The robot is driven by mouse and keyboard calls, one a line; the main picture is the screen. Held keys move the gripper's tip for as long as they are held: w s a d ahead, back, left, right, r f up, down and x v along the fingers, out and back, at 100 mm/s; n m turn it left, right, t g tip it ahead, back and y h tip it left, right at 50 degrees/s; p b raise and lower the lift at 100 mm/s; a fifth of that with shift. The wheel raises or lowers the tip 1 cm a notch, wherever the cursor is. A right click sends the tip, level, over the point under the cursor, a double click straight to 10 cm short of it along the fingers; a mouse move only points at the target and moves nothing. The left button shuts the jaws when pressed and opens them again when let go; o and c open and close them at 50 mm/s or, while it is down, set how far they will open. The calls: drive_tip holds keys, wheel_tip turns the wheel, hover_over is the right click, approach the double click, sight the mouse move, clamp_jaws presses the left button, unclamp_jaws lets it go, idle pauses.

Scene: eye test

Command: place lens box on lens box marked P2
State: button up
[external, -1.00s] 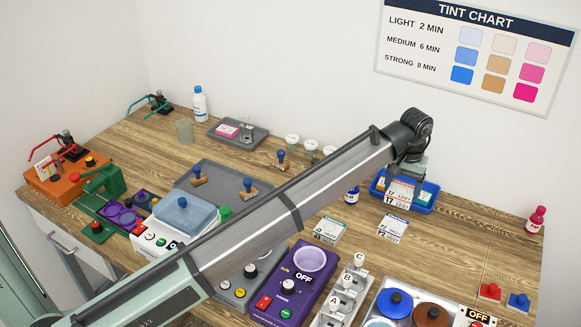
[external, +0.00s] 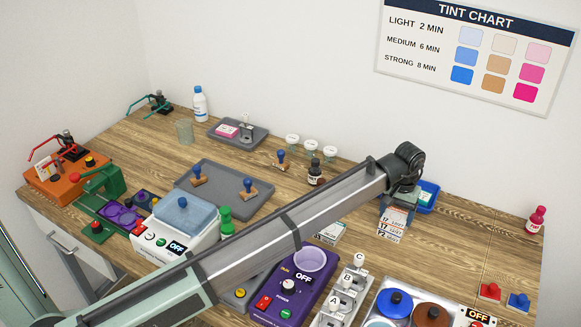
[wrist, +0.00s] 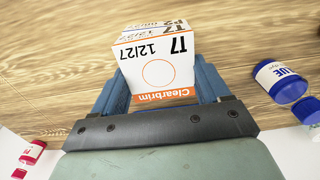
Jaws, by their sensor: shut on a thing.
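My gripper (external: 397,206) is shut on a white lens box (external: 399,217) with an orange stripe. I cannot tell whether the two boxes touch. Another lens box (external: 330,232) lies to the left, partly behind my arm.
A purple device (external: 290,290) and lettered holders (external: 345,290) stand in front. A blue bottle (wrist: 278,82) and a red bottle (wrist: 32,152) show in the wrist view.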

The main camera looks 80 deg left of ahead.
sight(397, 215)
drive_tip(key=o, duration=1)
drive_tip(key=shift+f, duration=0.1)
wheel_tip(397, 215, up, 12)
drive_tip(key=shift+r, duration=0.15)
drive_tip(key=shift+d, duration=0.1)
